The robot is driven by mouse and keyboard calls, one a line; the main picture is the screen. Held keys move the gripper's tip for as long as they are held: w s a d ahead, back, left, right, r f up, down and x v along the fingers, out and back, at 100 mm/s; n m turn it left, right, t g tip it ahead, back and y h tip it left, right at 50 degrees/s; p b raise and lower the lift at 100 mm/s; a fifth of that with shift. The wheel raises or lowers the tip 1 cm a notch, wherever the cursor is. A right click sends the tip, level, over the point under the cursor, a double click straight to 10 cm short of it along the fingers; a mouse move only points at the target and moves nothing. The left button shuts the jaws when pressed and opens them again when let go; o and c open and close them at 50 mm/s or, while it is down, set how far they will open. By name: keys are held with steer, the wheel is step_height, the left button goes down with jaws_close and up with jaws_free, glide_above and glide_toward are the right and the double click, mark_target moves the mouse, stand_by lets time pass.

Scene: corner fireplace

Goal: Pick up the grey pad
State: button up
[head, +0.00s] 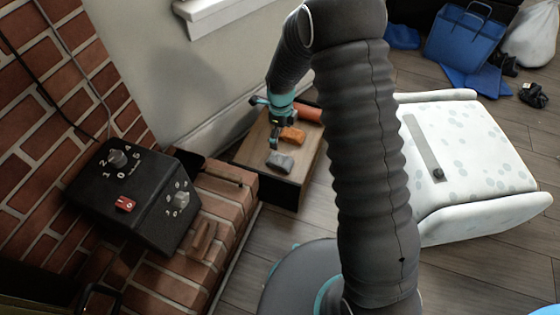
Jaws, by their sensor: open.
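The grey pad (281,161) lies on top of a low wooden box-like table (249,158) with dark sides, near its front edge. My gripper (275,138) is above the same table top, just behind the pad in the picture, pointing down. It is open and appears empty. It looks apart from the pad, but the exact height gap cannot be told from this view. My dark sleeved arm covers the table's right surroundings.
An orange block (293,135) lies just behind the pad, and a red-orange cylinder (307,112) lies farther back. A brick ledge (222,190) with a black control box (130,195) stands left. A white patterned seat (470,150) stands right. The wall is close behind.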

glide_above(280, 158)
step_height(280, 158, down, 8)
steer(key=shift+s+d+f, duration=0.1)
steer(key=shift+d, duration=0.05)
steer(key=shift+f, duration=2.8)
steer(key=c, duration=1.2)
steer(key=shift+c, duration=0.2)
steer(key=shift+r, duration=0.1)
